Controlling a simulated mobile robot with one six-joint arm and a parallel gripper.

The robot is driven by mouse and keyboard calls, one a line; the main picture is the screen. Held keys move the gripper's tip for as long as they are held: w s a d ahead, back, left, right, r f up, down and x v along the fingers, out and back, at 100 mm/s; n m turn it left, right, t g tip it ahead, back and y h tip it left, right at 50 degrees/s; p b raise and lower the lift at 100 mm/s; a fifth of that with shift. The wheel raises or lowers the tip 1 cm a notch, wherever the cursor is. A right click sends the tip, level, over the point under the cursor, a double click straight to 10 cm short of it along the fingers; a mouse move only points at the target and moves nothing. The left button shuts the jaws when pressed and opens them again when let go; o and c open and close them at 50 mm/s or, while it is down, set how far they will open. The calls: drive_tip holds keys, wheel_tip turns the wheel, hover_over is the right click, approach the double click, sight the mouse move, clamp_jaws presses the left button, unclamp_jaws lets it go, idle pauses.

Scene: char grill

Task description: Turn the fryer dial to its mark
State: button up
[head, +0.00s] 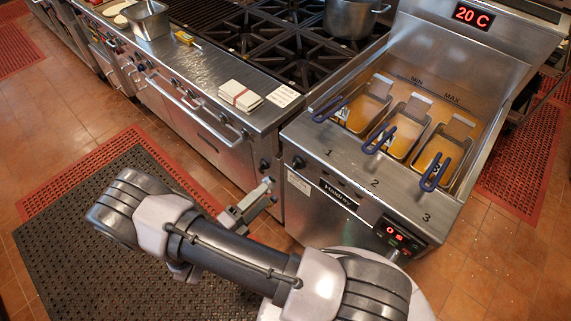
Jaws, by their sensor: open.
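The fryer (300,135) stands at the right, with a red front display (397,236). Just below that display a small pale knob-like part (394,255) shows, partly hidden behind my arm. A round dark knob (298,162) sits at the left end of the fryer's front. I cannot tell which of these is the dial, nor make out its mark or pointer. My gripper (268,191) is open and empty, in front of the range and left of the fryer's front, apart from both knobs.
Several wire baskets with blue handles (435,172) hang in the fryer, their handles reaching over its front ledge. An upper display (472,16) reads 20 C. The range (205,125) with knobs and a rail stands left. Floor in front is clear, with a dark mat (90,250).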

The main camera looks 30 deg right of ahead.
sight(294, 167)
drive_tip(key=b+x, duration=0.2)
drive_tip(key=x, duration=1.1)
drive_tip(key=shift+d+f+b, duration=0.1)
drive_tip(key=shift+d+b, duration=0.05)
drive_tip(key=shift+b, duration=0.2)
clamp_jaws()
